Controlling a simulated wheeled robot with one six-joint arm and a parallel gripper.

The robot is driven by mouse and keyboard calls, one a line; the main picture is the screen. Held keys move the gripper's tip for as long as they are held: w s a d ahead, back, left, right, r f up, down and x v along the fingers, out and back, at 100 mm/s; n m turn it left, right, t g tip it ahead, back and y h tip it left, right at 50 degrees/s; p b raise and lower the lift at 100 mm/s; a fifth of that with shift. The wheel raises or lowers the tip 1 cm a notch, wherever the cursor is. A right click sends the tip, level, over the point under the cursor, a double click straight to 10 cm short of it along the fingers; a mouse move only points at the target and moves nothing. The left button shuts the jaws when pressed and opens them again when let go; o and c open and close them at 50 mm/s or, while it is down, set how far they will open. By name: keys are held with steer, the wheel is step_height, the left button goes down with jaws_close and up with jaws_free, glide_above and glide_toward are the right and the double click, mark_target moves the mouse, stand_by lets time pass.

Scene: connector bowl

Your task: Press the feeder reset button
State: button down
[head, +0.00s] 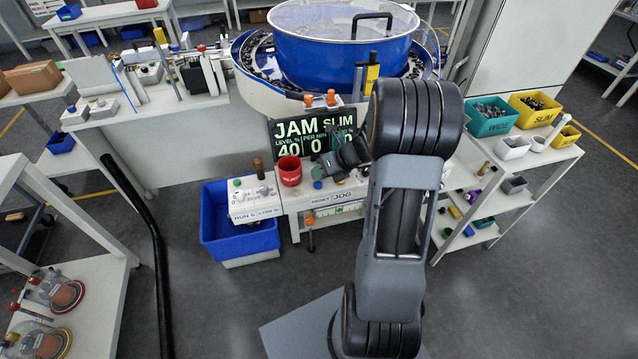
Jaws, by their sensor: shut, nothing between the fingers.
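A blue bowl feeder (340,62) with a clear lid stands at the back centre. Below it a dark display (290,140) reads JAM and SLIM, with 40 and zeros under them. My gripper (338,170) is at the front of the feeder bench, small and dark, shut and empty, partly hidden by my arm. I cannot tell whether my gripper touches any control.
A white control box (254,197) with a brown-topped lever is further left, above a blue bin (222,240). A shelf unit (545,150) with teal and yellow bins stands right.

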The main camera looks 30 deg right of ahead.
mark_target(319, 182)
steer(key=shift+f, duration=0.4)
steer(key=shift+f+b, duration=0.35)
steer(key=shift+f, duration=0.2)
stand_by(0.7)
steer(key=shift+r, duration=0.15)
steer(key=shift+r+p, duration=0.85)
steer(key=shift+p, duration=0.2)
step_height(319, 182, up, 5)
steer(key=p, duration=0.5)
stand_by(0.9)
